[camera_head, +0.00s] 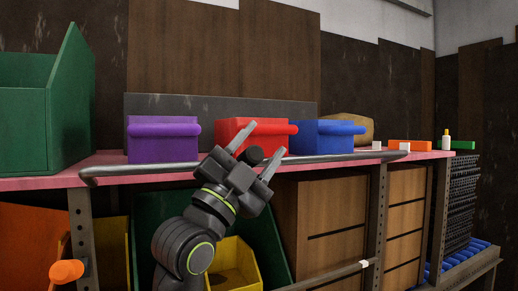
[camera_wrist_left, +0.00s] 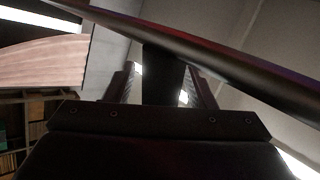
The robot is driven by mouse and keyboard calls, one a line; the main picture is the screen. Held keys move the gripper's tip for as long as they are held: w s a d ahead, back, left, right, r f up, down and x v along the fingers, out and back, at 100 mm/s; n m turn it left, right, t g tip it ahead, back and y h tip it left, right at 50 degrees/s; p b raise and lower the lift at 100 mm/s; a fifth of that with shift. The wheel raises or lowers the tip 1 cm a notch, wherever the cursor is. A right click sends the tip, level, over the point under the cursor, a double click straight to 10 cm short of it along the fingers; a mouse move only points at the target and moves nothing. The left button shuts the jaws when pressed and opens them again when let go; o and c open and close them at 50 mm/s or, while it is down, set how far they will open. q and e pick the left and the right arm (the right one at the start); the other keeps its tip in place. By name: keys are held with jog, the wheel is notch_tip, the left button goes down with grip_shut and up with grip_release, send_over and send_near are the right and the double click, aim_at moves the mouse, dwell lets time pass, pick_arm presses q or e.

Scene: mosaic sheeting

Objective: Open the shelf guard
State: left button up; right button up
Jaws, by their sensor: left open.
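The shelf guard (camera_head: 330,159) is a grey metal bar running along the front edge of the pink shelf, with bent ends. It lies across the front, below the bins. My left gripper (camera_head: 257,151) is in front of the bar's middle, open, fingers pointing up and to the right. It overlaps the bar in the head view, and I cannot tell whether it touches it. In the left wrist view, a dark bar (camera_wrist_left: 225,58), likely the guard, slants across above the open fingers (camera_wrist_left: 162,88). My right gripper is not in view.
Purple (camera_head: 160,145), red (camera_head: 229,131) and blue (camera_head: 318,141) bins stand on the shelf behind the bar. A green bin (camera_head: 40,125) is at the left. Below are a yellow bin (camera_head: 240,266), wooden boxes (camera_head: 335,222), a metal post (camera_head: 376,215) and a lower rail (camera_head: 330,275).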

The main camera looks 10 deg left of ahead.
pick_arm(q)
jog(key=shift+f, duration=0.1)
jog(key=shift+s+a+f, duration=0.15)
jog(key=shift+s+f, duration=0.05)
jog(key=shift+f, duration=0.05)
jog(key=b+v, duration=0.3)
jog(key=v, duration=1.3)
jog(key=shift+s, duration=0.25)
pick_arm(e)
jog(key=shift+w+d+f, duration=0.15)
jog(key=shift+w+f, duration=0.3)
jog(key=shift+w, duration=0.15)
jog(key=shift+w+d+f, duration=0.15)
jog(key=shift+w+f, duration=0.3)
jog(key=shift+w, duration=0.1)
pick_arm(q)
jog(key=shift+a+f, duration=0.1)
jog(key=shift+f, duration=0.05)
